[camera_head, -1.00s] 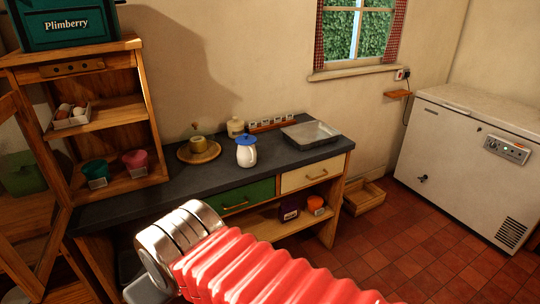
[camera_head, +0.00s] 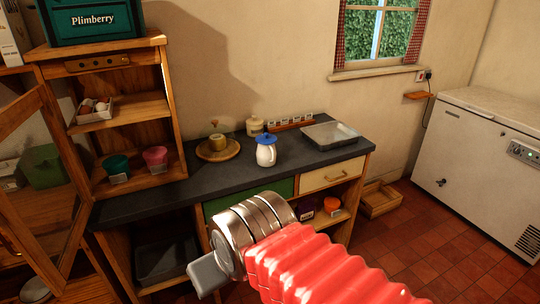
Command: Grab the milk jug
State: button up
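The milk jug (camera_head: 266,152) is white with a blue lid. It stands upright on the dark countertop (camera_head: 180,196), near the middle. My arm, with a red ribbed sleeve and a metal joint, reaches in from the bottom right. A grey part of my gripper (camera_head: 207,273) shows at the lower left of the metal joint, in front of and below the counter, apart from the jug. The fingertips cannot be made out, so I cannot see whether it is open or shut. Nothing covers the jug.
A round wooden plate (camera_head: 231,153) with a pot stands left of the jug, and a cream jar (camera_head: 254,126) behind it. A pine shelf unit (camera_head: 172,120) stands at the left end. Bare counter lies in front of the jug.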

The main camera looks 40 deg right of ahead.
aim_at(266, 154)
jog(key=u, duration=0.05)
jog(key=i, duration=1)
jog(key=z, duration=0.05)
